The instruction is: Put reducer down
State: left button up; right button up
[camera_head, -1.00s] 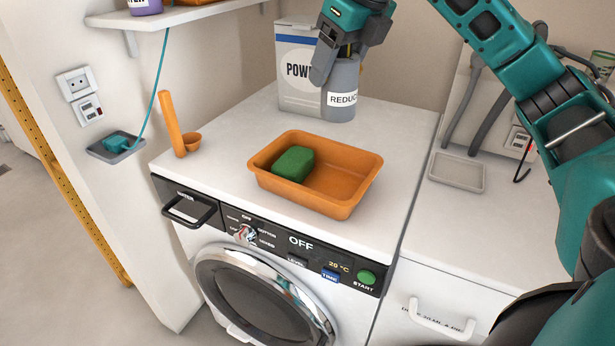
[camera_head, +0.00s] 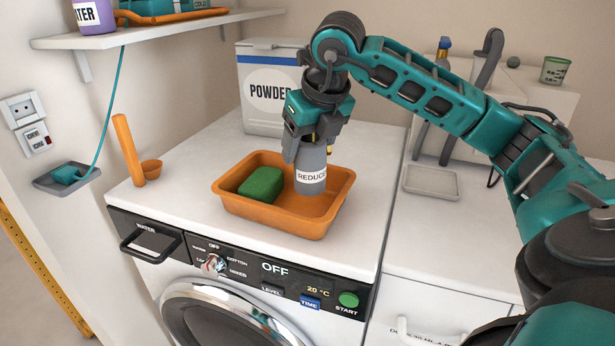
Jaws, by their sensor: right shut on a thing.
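The reducer (camera_head: 311,178), a grey bottle with a white label, is upright at the right half of the orange tray (camera_head: 268,217). Its lower end is inside the tray's outline; I cannot tell whether it touches the tray floor. My right gripper (camera_head: 312,145) comes from above and is shut on the bottle's upper part, hiding its top. My left gripper is not in view.
A green sponge (camera_head: 262,187) lies in the tray's left half. The tray stands on the white washing machine top (camera_head: 196,165). A powder box (camera_head: 262,95) stands behind, and an orange scoop (camera_head: 130,150) at the left. The machine top right of the tray is clear.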

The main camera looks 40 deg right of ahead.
aim_at(308, 170)
notch_tip(308, 170, down, 4)
jog(key=shift+f+b, duration=0.1)
jog(key=shift+b, duration=0.35)
jog(key=shift+f, duration=0.35)
jog(key=shift+f, duration=0.1)
jog(key=o, duration=1.1)
jog(key=shift+o, duration=0.2)
